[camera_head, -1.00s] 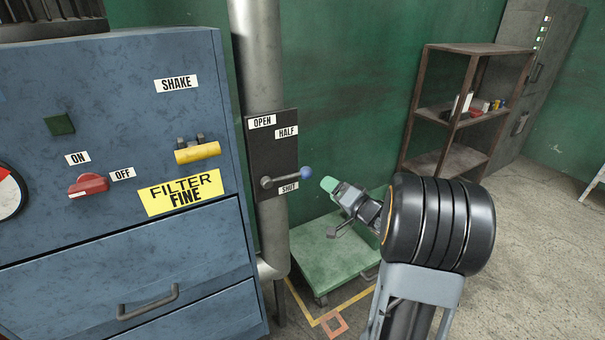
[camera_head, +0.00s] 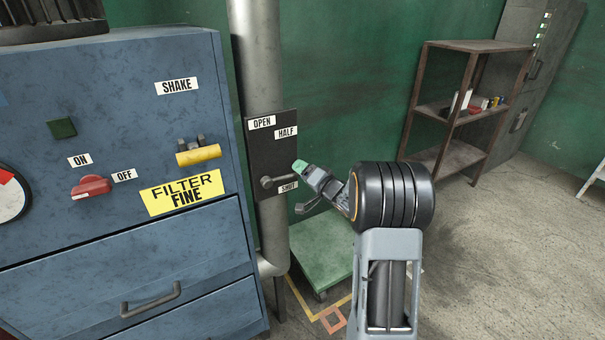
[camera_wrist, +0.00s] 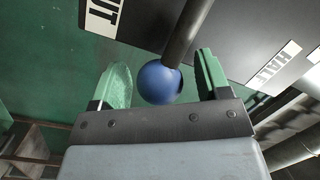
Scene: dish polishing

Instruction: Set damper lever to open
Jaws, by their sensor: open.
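The damper lever (camera_head: 281,181) is a grey arm on a dark plate (camera_head: 272,155) fixed to the pipe. The plate carries OPEN, HALF and SHUT labels from top to bottom. The lever points right, just above the SHUT label (camera_head: 289,188). In the wrist view its blue ball knob (camera_wrist: 160,83) lies between the green fingertips of my gripper (camera_wrist: 162,85), with a gap showing on the right side. In the head view my gripper (camera_head: 300,166) covers the knob. My gripper is open around the knob.
A blue cabinet (camera_head: 100,225) with a yellow handle and red switch stands to the left. A grey pipe (camera_head: 258,60) rises behind the plate. A green platform (camera_head: 318,250) sits low behind my arm.

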